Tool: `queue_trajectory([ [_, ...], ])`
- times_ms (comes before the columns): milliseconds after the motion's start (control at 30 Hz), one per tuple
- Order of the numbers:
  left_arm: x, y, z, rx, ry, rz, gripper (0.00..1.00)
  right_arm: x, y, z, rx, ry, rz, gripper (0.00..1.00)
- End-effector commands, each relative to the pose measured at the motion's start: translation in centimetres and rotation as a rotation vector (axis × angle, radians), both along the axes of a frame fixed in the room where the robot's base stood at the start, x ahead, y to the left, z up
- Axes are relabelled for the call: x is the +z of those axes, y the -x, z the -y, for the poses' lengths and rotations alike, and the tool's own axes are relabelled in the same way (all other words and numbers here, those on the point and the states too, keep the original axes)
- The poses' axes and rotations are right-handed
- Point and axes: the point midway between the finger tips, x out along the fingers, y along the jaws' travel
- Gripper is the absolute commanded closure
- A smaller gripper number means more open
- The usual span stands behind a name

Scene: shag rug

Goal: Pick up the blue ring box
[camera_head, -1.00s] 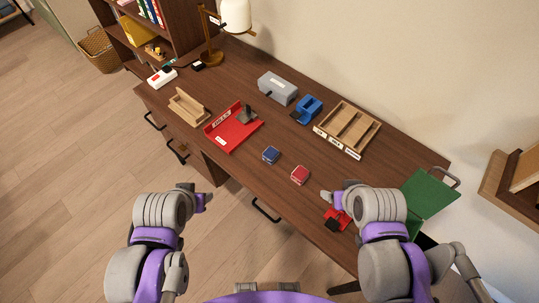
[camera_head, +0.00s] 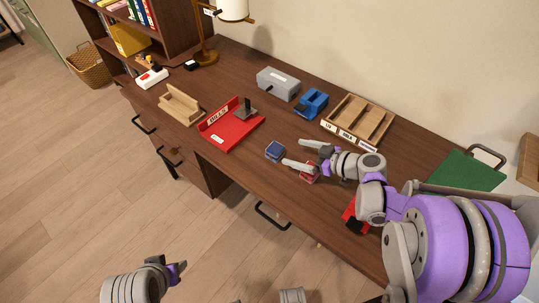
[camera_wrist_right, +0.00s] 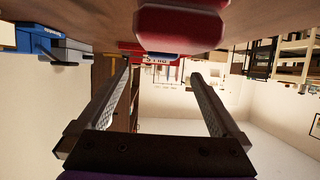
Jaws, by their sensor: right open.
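The blue ring box (camera_head: 275,151) is a small dark blue box on the desk, near its front edge. My right gripper (camera_head: 296,152) is open and empty; its two fingers point left toward the blue box, with the tips just right of it.
A similar red box (camera_head: 310,174) sits under my right gripper, partly hidden; it looms large in the right wrist view (camera_wrist_right: 180,28). A red tray (camera_head: 232,136) lies left of the blue box. A blue dispenser (camera_head: 312,102) and wooden organizer (camera_head: 372,120) stand behind.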

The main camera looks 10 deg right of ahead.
Motion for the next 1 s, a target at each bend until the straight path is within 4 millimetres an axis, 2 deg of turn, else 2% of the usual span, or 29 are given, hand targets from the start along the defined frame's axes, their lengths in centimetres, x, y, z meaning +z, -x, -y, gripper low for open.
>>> queue_trajectory([
  [267, -0.4, 0.0, 0.0, 0.000, 0.000, -0.001, 0.50, -1.4, -1.6, -1.7, 0.002, 0.000, -0.003, 0.00],
  [500, -1.1, 0.0, 0.0, 0.000, 0.000, -0.004, 0.50, -3.2, -3.7, -3.9, 0.003, 0.001, -0.003, 0.00],
  [767, -1.1, 0.0, 0.0, 0.000, 0.000, -0.004, 0.50, -3.2, -4.1, -4.1, -0.001, 0.001, -0.003, 0.00],
  [1000, -1.1, 0.0, 0.0, 0.000, 0.000, -0.004, 0.50, -3.2, -4.1, -4.1, 0.000, 0.000, -0.004, 0.43],
])
